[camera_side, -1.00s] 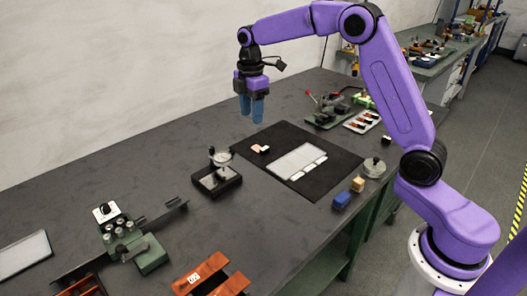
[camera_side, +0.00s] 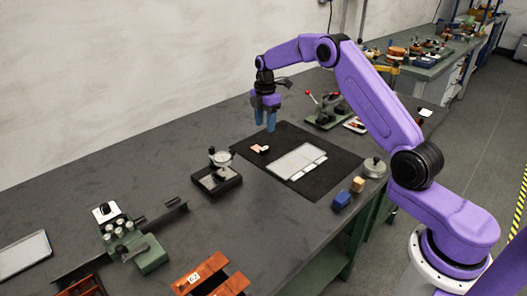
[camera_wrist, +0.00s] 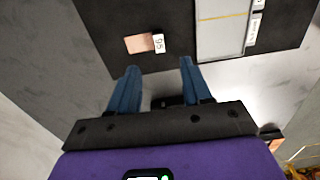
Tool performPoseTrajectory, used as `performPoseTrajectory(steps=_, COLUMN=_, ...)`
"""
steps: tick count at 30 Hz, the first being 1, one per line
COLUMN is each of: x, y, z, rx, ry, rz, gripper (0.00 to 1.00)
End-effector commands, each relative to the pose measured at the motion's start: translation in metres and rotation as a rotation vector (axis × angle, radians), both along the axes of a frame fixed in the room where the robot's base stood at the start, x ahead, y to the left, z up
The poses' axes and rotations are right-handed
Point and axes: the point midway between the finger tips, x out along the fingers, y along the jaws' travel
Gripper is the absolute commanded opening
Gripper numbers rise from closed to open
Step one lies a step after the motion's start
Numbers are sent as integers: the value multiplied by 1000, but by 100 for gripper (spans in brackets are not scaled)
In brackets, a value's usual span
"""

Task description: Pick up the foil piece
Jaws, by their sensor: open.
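The foil piece (camera_side: 256,149) is a small copper-pink square lying flat on the black mat (camera_side: 325,193), near the mat's far left side. A small white label sits against it. In the wrist view the foil (camera_wrist: 138,43) lies ahead of the fingers, with the label marked "95" or similar at its right edge. My gripper (camera_side: 265,130) has two blue fingers pointing down, held above the bench just behind the foil. In the wrist view the gripper (camera_wrist: 157,66) is open, with nothing between its fingers.
A pale tray (camera_side: 297,161) with white labels lies on the mat right of the foil. A dial gauge on a stand (camera_side: 218,173) is left of the mat. Blue (camera_side: 342,200) and tan (camera_side: 358,184) blocks and a round metal weight (camera_side: 374,168) stand at its right edge.

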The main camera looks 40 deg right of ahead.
Motion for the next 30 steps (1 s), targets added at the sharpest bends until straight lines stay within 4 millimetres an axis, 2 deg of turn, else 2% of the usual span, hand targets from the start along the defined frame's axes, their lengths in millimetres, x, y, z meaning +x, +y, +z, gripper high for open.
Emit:
performPoseTrajectory(steps=3, x=-1, y=0, z=-23, rx=1, ry=5, rz=0, gripper=49)
performPoseTrajectory(steps=6, x=0, y=0, z=-36, rx=0, ry=3, rz=0, gripper=49)
performPoseTrajectory(steps=14, x=0, y=0, z=-52, rx=0, ry=2, rz=-1, gripper=49)
performPoseTrajectory(steps=22, x=1, y=1, z=-88, rx=0, ry=2, rz=-1, gripper=49)
performPoseTrajectory(steps=30, x=1, y=1, z=-98, rx=0, ry=0, rz=-1, gripper=49)
